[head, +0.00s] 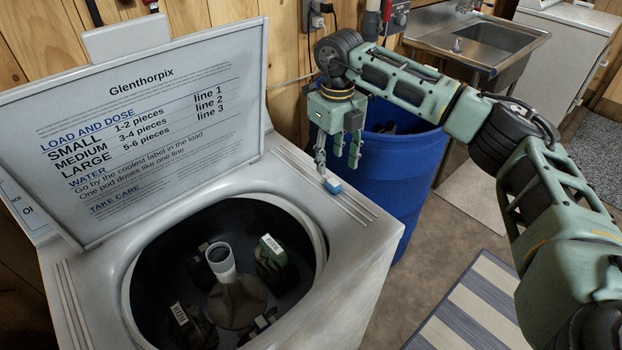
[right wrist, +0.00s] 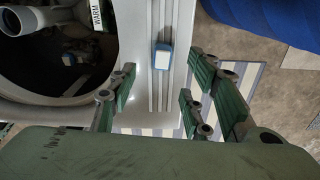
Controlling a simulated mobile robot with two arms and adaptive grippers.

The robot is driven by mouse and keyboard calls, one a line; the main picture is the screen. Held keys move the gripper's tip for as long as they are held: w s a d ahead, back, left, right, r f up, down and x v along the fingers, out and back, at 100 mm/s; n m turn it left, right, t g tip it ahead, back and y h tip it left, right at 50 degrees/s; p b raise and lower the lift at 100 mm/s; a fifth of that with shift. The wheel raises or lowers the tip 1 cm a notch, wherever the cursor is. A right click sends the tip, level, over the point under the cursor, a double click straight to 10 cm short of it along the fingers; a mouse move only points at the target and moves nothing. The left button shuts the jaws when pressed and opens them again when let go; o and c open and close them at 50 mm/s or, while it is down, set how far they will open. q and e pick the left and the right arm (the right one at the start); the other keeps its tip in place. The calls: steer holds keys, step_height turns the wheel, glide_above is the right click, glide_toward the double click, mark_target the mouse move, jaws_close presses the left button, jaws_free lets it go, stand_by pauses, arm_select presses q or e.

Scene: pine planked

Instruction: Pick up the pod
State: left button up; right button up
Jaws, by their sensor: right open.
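The pod (head: 332,185) is a small blue and white block lying on the ribbed top right edge of the washer. In the right wrist view the pod (right wrist: 163,57) lies ahead of the fingers, between their lines and apart from them. My right gripper (head: 338,160) is open and empty, pointing down just above and behind the pod in the head view. Its fingers (right wrist: 150,105) are spread in the right wrist view. My left gripper is in neither view.
The washer (head: 345,225) stands open, its lid (head: 200,140) raised with printed dosing text. Several dark garments, some with white labels, lie in the drum (head: 285,290). A blue barrel (head: 400,190) stands right of the washer. A sink (head: 490,40) is behind it.

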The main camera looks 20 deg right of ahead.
mark_target(333, 190)
step_height(333, 190, down, 4)
steer(key=shift+s+d+r+p, duration=0.1)
steer(key=shift+r+p, duration=0.15)
steer(key=shift+p, duration=0.55)
step_height(333, 190, down, 4)
steer(key=shift+d+r+p, duration=0.1)
steer(key=shift+r+p, duration=0.1)
steer(key=shift+p, duration=0.45)
steer(key=shift+f, duration=0.3)
steer(key=shift+c, duration=0.4)
steer(key=c, duration=0.9)
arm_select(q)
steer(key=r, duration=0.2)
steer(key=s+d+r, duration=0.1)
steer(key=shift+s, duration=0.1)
arm_select(e)
steer(key=shift+c, duration=0.3)
